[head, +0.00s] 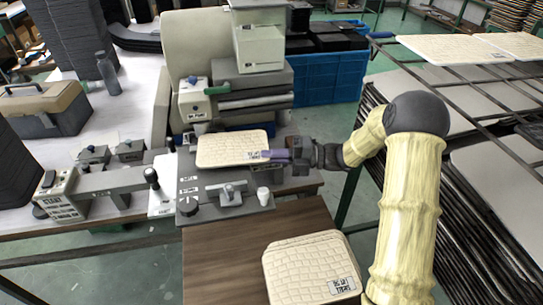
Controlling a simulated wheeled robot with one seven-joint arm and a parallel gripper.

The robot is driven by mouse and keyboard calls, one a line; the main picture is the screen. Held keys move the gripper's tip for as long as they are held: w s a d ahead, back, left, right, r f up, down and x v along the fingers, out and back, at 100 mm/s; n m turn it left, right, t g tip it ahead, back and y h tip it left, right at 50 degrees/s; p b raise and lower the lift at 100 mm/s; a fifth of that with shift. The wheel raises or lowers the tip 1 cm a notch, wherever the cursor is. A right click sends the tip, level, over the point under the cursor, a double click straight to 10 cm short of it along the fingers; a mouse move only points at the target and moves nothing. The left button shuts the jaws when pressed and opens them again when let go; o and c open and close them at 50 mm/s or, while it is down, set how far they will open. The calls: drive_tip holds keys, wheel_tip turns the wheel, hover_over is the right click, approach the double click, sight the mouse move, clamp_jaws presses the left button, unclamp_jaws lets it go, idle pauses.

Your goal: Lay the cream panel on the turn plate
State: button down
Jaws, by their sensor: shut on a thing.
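A cream panel (228,149) with a brick-like pattern and a small printed label at its right is over the grey plate area of the machine (190,182). My gripper (277,155) is shut on the panel's right edge, near the label. The panel looks roughly level. I cannot tell whether it touches the surface below or is held just above it. The turn plate itself is mostly hidden under the panel, so its outline does not show. My arm reaches in from the right.
More cream panels lie stacked (300,262) on the brown wooden table (215,262) in front. A metal rack (480,85) with panels stands at the right. A blue crate (335,80) is behind. Levers, a knob (189,206) and a white cap (263,195) stick up before the panel.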

idle(0.4)
drive_tip(key=c, duration=1.5)
unclamp_jaws()
